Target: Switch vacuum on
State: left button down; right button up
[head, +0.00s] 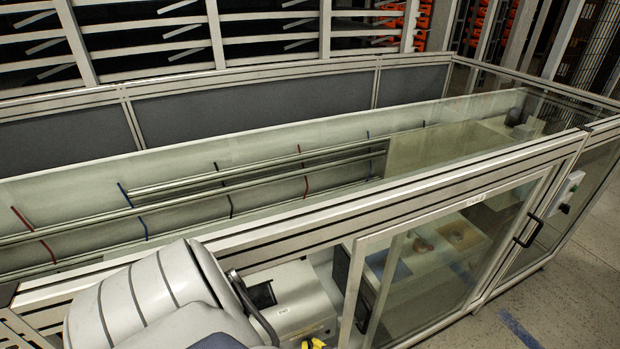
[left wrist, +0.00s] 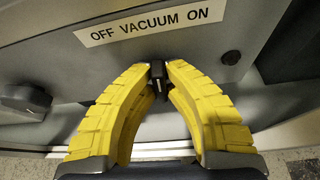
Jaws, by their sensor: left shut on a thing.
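The vacuum switch (left wrist: 157,84) is a small black knob with a light mark, on a grey panel under a white label (left wrist: 152,24) reading "OFF VACUUM ON". My left gripper (left wrist: 157,69) has yellow ribbed fingers shut on this knob from both sides. The fingertips cover much of the knob, so I cannot tell its setting. In the head view only a bit of the yellow left gripper (head: 314,343) shows at the bottom edge, and the switch is hidden there. My right gripper is in neither view.
A larger black knob (left wrist: 26,98) is left of the switch, and a small dark knob (left wrist: 231,57) is to its right. In the head view a pale machine housing (head: 300,299) stands beside a glass door (head: 455,250). A metal-framed enclosure rail (head: 400,206) runs above.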

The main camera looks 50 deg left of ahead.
pick_arm(q)
jog(key=c, duration=1.5)
grip_release()
jog(key=shift+o, duration=0.2)
jog(key=v, duration=1.2)
